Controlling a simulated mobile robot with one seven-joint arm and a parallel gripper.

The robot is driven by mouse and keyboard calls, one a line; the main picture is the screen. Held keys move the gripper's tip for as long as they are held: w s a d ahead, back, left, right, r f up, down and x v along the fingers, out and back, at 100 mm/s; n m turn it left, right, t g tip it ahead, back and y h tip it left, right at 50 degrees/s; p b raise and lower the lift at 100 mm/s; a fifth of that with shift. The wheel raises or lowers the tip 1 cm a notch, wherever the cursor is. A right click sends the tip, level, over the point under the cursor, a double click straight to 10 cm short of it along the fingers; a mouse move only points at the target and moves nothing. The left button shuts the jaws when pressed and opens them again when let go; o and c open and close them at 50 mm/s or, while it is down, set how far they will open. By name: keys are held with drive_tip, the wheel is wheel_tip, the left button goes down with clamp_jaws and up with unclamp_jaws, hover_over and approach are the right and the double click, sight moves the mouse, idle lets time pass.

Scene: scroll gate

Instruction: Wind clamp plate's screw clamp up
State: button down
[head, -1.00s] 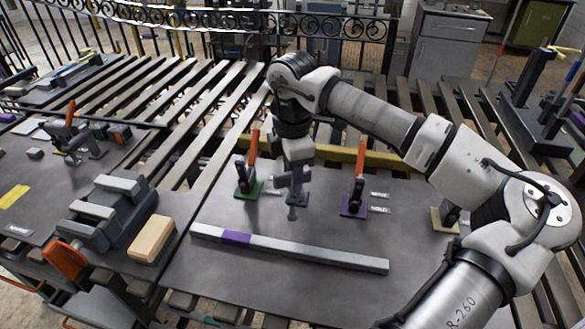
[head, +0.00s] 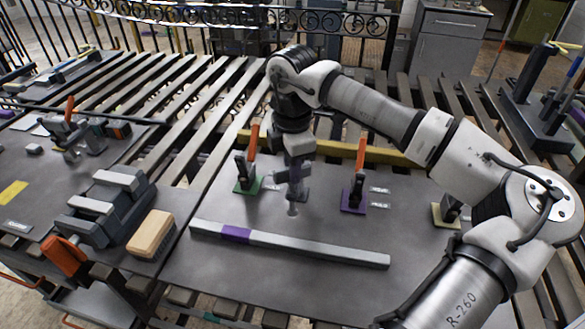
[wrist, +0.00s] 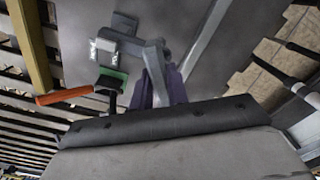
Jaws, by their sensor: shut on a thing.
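The clamp plate (head: 260,290) is a dark grey sheet on the slatted table. The screw clamp (head: 292,209) stands on it between a green-based toggle clamp (head: 245,176) and a purple-based toggle clamp (head: 355,190). A stem with a round foot shows below my gripper (head: 295,188). In the wrist view, the clamp's grey frame (wrist: 122,40) lies ahead of my gripper (wrist: 160,88), whose purplish fingers are shut on the clamp's upper part. My gripper hides most of the screw and its handle. I cannot tell whether the foot touches the plate.
A long grey bar (head: 300,248) with a purple band lies in front of the clamps. A vise (head: 108,208) and a wooden block (head: 152,234) are at left. The orange handles of the toggle clamps stand up close beside my gripper.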

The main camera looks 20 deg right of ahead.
drive_tip(key=n+b, duration=0.3)
drive_tip(key=shift+f, duration=0.2)
drive_tip(key=n+b, duration=0.3)
drive_tip(key=n, duration=0.1)
drive_tip(key=shift+r+n, duration=0.1)
drive_tip(key=shift+n, duration=0.2)
drive_tip(key=n+b, duration=0.1)
drive_tip(key=n, duration=0.3)
drive_tip(key=shift+b, duration=0.3)
drive_tip(key=n, duration=0.5)
drive_tip(key=shift+b, duration=0.4)
drive_tip(key=n, duration=0.3)
drive_tip(key=shift+n, duration=0.3)
drive_tip(key=n, duration=0.4)
drive_tip(key=shift+n, duration=0.3)
drive_tip(key=n, duration=0.4)
drive_tip(key=shift+n+b, duration=0.3)
drive_tip(key=shift+s+n, duration=0.1)
drive_tip(key=shift+n, duration=1.7)
